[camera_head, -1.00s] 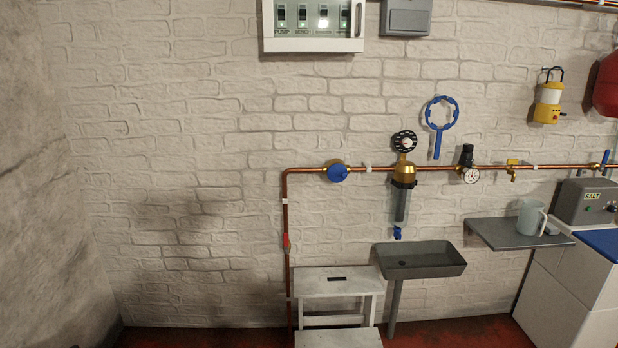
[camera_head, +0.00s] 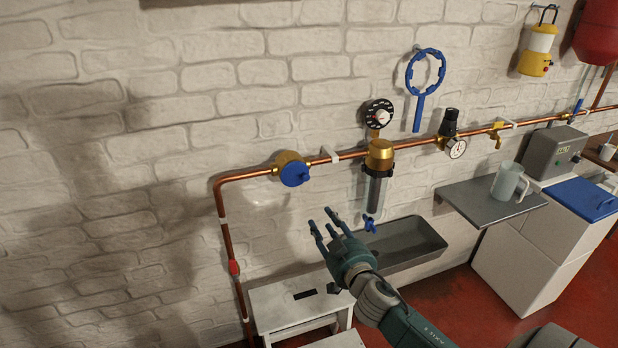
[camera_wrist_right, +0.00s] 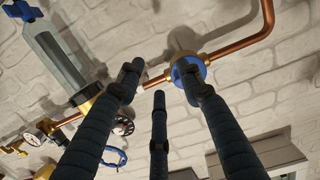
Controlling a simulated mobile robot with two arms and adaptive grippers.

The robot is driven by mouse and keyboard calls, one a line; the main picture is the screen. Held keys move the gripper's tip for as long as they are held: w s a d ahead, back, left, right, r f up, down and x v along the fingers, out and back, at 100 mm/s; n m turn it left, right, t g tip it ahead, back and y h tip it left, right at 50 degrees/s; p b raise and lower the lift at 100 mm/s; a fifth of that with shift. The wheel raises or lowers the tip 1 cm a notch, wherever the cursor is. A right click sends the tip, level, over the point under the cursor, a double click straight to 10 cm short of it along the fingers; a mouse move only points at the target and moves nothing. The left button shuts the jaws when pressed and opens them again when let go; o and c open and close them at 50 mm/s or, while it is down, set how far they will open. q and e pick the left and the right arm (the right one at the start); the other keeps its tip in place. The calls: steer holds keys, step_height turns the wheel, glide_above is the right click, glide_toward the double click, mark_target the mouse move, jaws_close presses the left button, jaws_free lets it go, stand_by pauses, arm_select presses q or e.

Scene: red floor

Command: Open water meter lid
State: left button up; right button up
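The water meter (camera_head: 283,159) is a brass body on the copper pipe, with a round blue lid (camera_head: 295,175) over its face. The lid looks closed. My right gripper (camera_head: 322,220) is below and a little right of the meter, apart from it, with its fingers spread and empty. In the right wrist view the blue lid (camera_wrist_right: 183,73) shows beyond the fingers, partly hidden by one fingertip. The open fingers of my right gripper (camera_wrist_right: 160,78) point up toward the pipe. My left gripper is not in view.
The copper pipe (camera_head: 240,178) runs along the brick wall. A filter housing (camera_head: 376,190) hangs right of the meter, above a grey sink (camera_head: 410,243). A white step stool (camera_head: 290,310) stands below. A shelf (camera_head: 470,210) holds a jug (camera_head: 508,181). The wall left of the pipe is bare.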

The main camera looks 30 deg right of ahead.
steer(key=t, duration=0.1)
glide_toward(307, 177)
steer(key=p+x, duration=0.2)
steer(key=x, duration=0.4)
steer(key=shift+w, duration=0.3)
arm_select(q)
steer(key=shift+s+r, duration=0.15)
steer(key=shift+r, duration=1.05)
arm_select(e)
steer(key=shift+x, duration=0.8)
steer(key=shift+f, duration=0.1)
jaws_close()
